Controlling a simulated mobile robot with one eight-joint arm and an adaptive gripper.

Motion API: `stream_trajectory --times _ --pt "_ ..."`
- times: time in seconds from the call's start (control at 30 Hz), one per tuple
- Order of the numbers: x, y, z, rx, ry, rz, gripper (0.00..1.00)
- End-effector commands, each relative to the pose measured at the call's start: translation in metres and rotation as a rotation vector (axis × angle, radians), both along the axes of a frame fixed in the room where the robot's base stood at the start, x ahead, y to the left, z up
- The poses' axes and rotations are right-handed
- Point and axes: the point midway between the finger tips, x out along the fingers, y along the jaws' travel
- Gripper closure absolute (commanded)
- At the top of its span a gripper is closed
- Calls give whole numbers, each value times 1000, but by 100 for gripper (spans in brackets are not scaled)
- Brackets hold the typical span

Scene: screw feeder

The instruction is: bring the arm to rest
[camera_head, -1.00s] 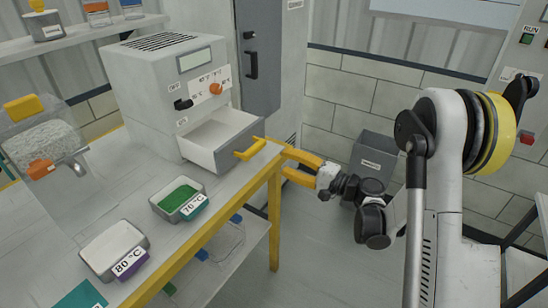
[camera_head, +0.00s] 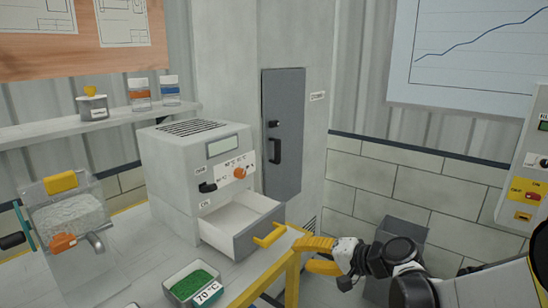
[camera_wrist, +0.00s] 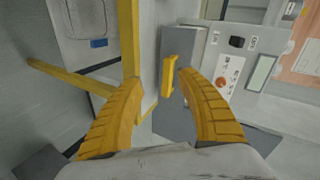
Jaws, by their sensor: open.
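My gripper (camera_head: 320,256) has yellow fingers. In the head view it is at the right of the table's corner, just right of the open drawer's yellow handle (camera_head: 269,234). In the wrist view my gripper (camera_wrist: 160,108) is open, with nothing between the fingers. The drawer handle (camera_wrist: 169,76) shows beyond and between the fingertips, apart from them. The drawer (camera_head: 242,224) is pulled out of the grey oven (camera_head: 195,178) and looks empty. The rest of my arm is largely cut off at the lower right of the head view.
The table (camera_head: 240,276) with yellow edges holds a tray of green granules (camera_head: 191,284) marked 70 °C and a clear hopper (camera_head: 66,215). A grey bin (camera_head: 402,232) stands behind my gripper. A tall grey cabinet (camera_head: 283,130) and tiled wall stand behind. A control panel (camera_head: 528,170) is at the right.

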Motion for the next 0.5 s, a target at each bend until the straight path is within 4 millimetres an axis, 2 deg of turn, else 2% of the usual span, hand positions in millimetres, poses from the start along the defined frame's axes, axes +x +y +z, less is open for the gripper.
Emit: stream_trajectory --times 0.03,0.27,0.5 --pt "-17 0 6 -69 6 5 56" --pt "-95 -22 18 -423 16 24 56" --pt "-179 -65 18 -783 -1 51 56"
